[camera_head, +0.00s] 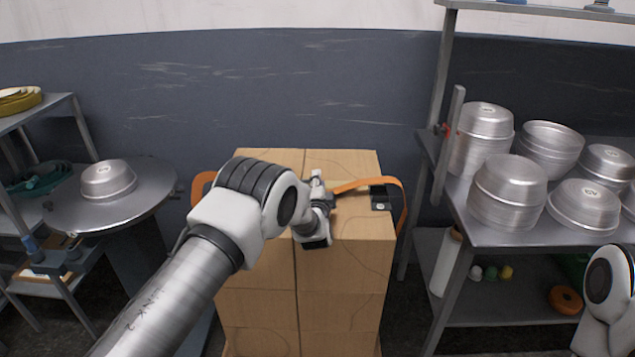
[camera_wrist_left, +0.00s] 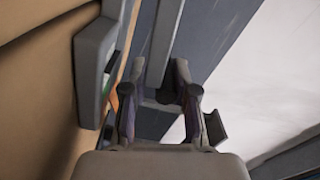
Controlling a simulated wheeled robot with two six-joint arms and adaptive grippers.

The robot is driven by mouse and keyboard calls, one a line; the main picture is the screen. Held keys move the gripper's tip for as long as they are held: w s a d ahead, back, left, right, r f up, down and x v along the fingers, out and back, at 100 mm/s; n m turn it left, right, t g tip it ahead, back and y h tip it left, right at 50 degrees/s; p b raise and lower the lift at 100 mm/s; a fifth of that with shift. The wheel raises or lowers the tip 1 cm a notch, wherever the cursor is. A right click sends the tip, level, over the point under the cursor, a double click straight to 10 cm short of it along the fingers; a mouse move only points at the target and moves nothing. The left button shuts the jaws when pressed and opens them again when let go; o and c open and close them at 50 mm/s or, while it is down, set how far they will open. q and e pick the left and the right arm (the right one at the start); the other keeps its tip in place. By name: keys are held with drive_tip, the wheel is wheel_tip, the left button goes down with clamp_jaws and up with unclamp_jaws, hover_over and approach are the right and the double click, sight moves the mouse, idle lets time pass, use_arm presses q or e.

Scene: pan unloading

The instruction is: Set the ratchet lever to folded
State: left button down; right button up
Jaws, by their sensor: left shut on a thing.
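The orange strap (camera_head: 352,185) runs over the top of the stacked cartons. My left gripper (camera_head: 317,208) is over the carton top, at the strap, and its wrist and hand hide most of the ratchet. In the left wrist view my left gripper (camera_wrist_left: 160,102) is shut on the ratchet lever, a grey metal bar (camera_wrist_left: 165,42) that stands out between and beyond the fingers. The lever's exact angle to the ratchet body cannot be told. Of my right arm only a white link shows at the right edge; its gripper is out of view.
The cartons (camera_head: 340,270) stand between a round metal table (camera_head: 130,205) with a pan (camera_head: 108,180) and a shelf rack (camera_head: 470,225) with several stacks of pans (camera_head: 508,195). A dark plate (camera_head: 380,198) lies at the strap's right. Dark floor gaps flank the cartons.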

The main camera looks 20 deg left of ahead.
use_arm(q)
drive_tip(key=shift+r, duration=0.15)
drive_tip(key=c, duration=1.1)
unclamp_jaws()
drive_tip(key=shift+a, duration=0.1)
drive_tip(key=shift+s+d, duration=0.2)
drive_tip(key=shift+s, duration=0.25)
drive_tip(key=v, duration=1.1)
